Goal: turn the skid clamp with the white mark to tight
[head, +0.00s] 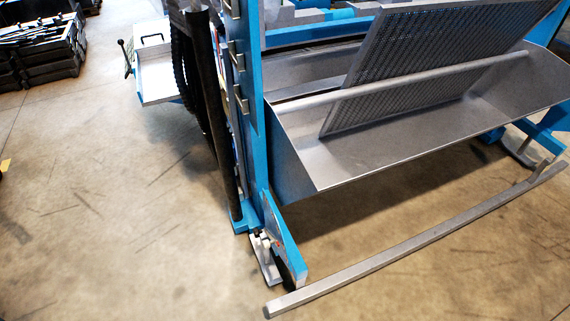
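A small pale metal clamp part (264,254) sits low on the floor at the foot of the blue machine frame, beside the near end of the blue foot plate (285,240). It is too small to tell whether it carries a white mark or how tight it is. A second metal foot fitting (520,151) shows at the right, at the far blue foot. Neither of my grippers is in view.
A long grey bar (400,251) lies low across the front of the machine. Above it hangs a grey trough (400,152) with a tilted perforated sieve (410,75). Black stacked crates (40,45) stand at upper left. The concrete floor at left is clear.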

